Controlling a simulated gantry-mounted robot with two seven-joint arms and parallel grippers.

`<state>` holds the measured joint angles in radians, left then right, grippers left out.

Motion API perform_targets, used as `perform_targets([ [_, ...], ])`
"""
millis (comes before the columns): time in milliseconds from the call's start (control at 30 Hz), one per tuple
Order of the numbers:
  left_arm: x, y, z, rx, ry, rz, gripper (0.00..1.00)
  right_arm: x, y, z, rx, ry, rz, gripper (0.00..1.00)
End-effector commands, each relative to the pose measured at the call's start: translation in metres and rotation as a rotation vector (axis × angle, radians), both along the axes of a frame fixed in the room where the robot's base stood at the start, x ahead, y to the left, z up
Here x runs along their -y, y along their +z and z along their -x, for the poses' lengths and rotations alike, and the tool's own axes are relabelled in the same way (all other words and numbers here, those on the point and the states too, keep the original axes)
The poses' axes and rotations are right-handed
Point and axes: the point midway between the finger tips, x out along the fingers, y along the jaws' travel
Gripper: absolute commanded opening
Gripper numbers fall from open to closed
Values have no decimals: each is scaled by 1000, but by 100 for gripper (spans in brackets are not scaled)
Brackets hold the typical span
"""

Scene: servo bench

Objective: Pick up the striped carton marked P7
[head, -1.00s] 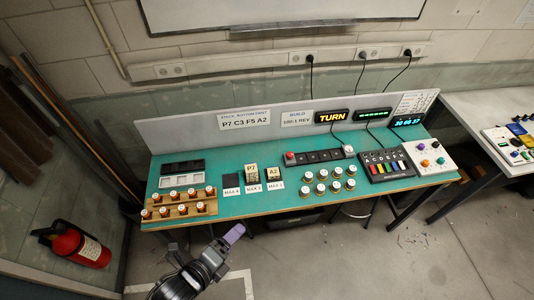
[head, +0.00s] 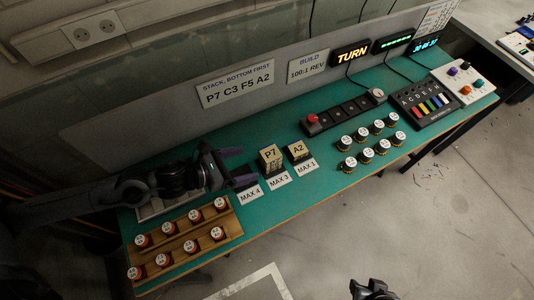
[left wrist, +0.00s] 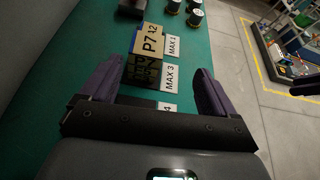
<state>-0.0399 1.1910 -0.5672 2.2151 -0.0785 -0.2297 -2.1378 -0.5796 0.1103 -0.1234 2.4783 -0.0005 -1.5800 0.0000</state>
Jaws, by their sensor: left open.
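The carton marked P7 (head: 271,157) stands on the green bench behind the MAX 3 label, its top tan with black lettering. In the left wrist view the P7 carton (left wrist: 149,43) is straight ahead, its near side dark and in shadow. Other cartons under it cannot be made out clearly. My left gripper (head: 239,166) is open and empty, just left of the carton. In the left wrist view its purple fingers (left wrist: 156,76) are spread, pointing at the carton. My right gripper (head: 373,290) is partly visible at the bottom edge; its jaws are unclear.
An A2 carton (head: 298,149) stands close right of P7, behind the MAX 1 label (head: 306,168). The MAX 4 label (head: 250,196) is near my left gripper. A wooden rack (head: 190,240) of red-banded jars is at front left. Several jars (head: 365,147) stand to the right.

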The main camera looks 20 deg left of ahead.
Motion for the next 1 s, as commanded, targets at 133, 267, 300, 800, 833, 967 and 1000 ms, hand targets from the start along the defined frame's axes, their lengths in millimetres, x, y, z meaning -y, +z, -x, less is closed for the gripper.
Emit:
perform_targets([
  [133,-10,-12,-10,32,-2,-36,89,5,-24,0,1,2,14,43],
  [267,-9,-12,-17,46,0,-37,89,8,-28,0,2,4,23,43],
  [300,-7,-13,-20,47,0,-35,89,8,-29,0,2,4,22,43],
  [800,20,-30,-55,47,0,-35,89,3,-27,0,2,2,8,43],
  [833,20,-30,-56,48,0,-36,89,3,-27,0,2,1,7,43],
  [967,23,-32,-61,47,0,-35,89,2,-27,0,3,0,6,43],
  [1000,24,-34,-64,46,1,-34,89,2,-27,0,3,-1,5,43],
])
